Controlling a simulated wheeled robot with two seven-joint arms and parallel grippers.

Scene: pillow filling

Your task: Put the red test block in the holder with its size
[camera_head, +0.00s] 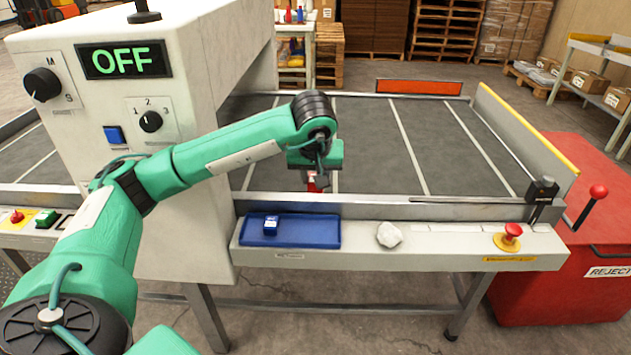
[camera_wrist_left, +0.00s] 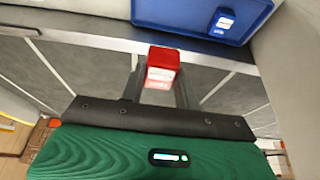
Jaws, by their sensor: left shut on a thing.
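The red test block (camera_head: 312,184) hangs over the grey conveyor belt, just behind its front rail. My left gripper (camera_head: 313,176) is shut on it. In the left wrist view the red block (camera_wrist_left: 163,62) sits between the two dark fingers, with a white label on its face; the print is too small to read. A blue tray (camera_head: 315,231) lies on the front ledge with a blue labelled block (camera_head: 271,225) on its left part. The tray also shows in the left wrist view (camera_wrist_left: 180,12). I cannot make out a holder marked with a size. My right gripper is out of view.
A white machine cabinet (camera_head: 190,190) with an OFF display stands left of the gripper. A pale lump (camera_head: 389,234) and a red stop button (camera_head: 511,232) are on the ledge. A red reject bin (camera_head: 545,285) stands at the right. The visible belt (camera_head: 440,150) is clear right of the arm.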

